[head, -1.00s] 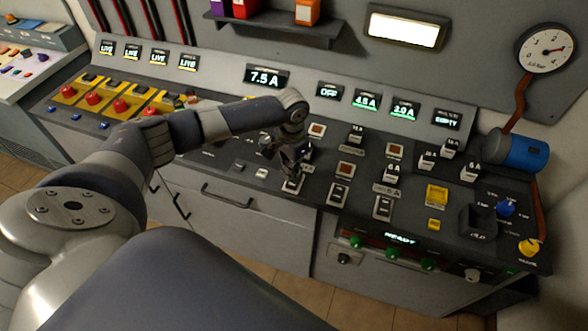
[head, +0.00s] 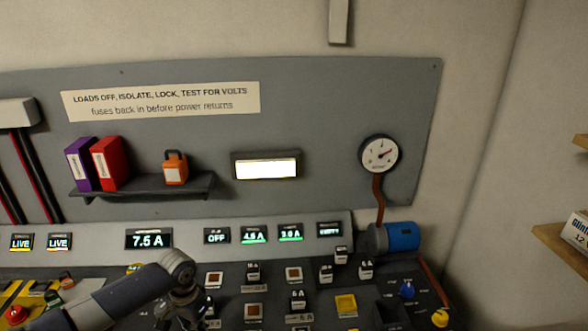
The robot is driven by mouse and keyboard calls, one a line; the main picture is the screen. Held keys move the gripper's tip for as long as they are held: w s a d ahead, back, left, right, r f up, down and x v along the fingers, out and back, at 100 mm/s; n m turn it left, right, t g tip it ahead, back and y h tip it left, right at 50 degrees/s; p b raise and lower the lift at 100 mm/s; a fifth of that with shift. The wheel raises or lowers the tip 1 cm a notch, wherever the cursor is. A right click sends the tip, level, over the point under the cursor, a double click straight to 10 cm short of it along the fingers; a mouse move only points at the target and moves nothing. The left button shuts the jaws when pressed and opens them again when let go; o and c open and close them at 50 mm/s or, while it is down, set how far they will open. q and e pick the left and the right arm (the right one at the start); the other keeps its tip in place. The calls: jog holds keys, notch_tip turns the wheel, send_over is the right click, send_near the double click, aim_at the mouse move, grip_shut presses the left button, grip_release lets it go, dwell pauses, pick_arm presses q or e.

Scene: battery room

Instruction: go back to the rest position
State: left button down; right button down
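My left arm comes in from the lower left over the sloping control console (head: 232,300). My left gripper (head: 186,312) points down at the console, just left of the switch columns, at the bottom edge of the head view. It is small and dark there, so its finger opening does not show, nor whether it touches a switch. My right gripper is not in view.
A wall shelf (head: 140,189) holds a purple binder (head: 81,165), a red binder (head: 109,162) and an orange padlock-shaped item (head: 175,168). Displays, a pressure gauge (head: 380,154) and a blue cylinder (head: 402,236) line the back. Wooden shelving (head: 560,243) stands at right.

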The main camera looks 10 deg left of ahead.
pick_arm(q)
jog(key=s+d+f+m+t+h, duration=0.1)
jog(key=s+d+m, duration=0.1)
jog(key=s+d, duration=0.65)
jog(key=s+d+f+m+t+h, duration=0.1)
jog(key=s+d+f+h, duration=0.1)
jog(key=s+d, duration=0.65)
jog(key=s+a+r+n+t+y, duration=0.2)
jog(key=s+a+r+n+y, duration=0.15)
jog(key=s+a+r, duration=0.35)
notch_tip(320, 180, down, 34)
jog(key=s+d+g+b, duration=0.1)
jog(key=s+g+b, duration=0.15)
jog(key=b, duration=0.45)
jog(key=s+a+f+b, duration=0.1)
jog(key=s+f+b, duration=0.2)
jog(key=s+f, duration=0.5)
jog(key=s+a+f+b, duration=0.1)
jog(key=s+f+b, duration=0.1)
jog(key=s+f, duration=0.7)
notch_tip(320, 180, down, 5)
jog(key=shift+a+f+b, duration=0.2)
jog(key=shift+a+b, duration=0.2)
jog(key=shift+s+n+g+h, duration=0.1)
jog(key=shift+n+g+h, duration=0.15)
